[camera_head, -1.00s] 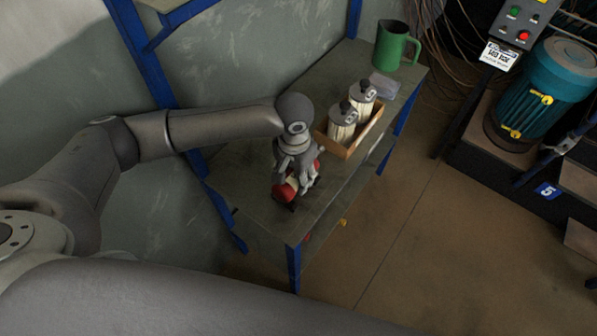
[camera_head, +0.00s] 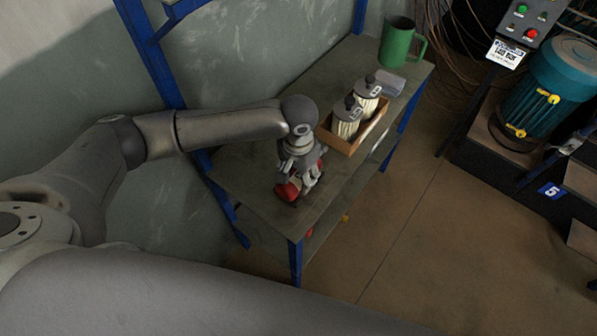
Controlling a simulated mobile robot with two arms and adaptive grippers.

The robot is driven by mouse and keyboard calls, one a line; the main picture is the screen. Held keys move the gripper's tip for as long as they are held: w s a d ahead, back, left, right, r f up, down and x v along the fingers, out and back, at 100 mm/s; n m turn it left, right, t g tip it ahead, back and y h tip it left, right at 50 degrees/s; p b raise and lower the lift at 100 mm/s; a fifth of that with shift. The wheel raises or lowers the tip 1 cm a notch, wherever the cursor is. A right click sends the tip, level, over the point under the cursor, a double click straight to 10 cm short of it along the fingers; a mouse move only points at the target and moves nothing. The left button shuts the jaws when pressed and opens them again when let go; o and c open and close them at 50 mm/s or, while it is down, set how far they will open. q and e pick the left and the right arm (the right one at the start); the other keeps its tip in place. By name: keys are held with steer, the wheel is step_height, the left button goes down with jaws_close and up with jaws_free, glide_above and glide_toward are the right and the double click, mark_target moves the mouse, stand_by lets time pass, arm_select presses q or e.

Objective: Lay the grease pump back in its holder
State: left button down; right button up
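A small red thing (camera_head: 288,191), which may be the grease pump, lies on the grey-green bench top near its front end. More red shows on the other side of the fingers. My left gripper (camera_head: 303,187) points down over this thing, its fingers around or just beside its middle. The fingers hide much of it, and I cannot tell whether they are closed on it. I cannot make out a separate holder; the area under the gripper is hidden. My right gripper is not in view.
A wooden box (camera_head: 345,146) with two pale, dark-topped canisters (camera_head: 347,122) stands behind the gripper. A green jug (camera_head: 397,45) and a small grey item (camera_head: 390,84) are at the far end. Blue posts (camera_head: 150,50) edge the bench.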

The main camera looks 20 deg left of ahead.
arm_select(q)
steer(key=shift+f, duration=0.25)
steer(key=c, duration=0.6)
jaws_free()
step_height(320, 180, up, 12)
steer(key=shift+s, duration=0.1)
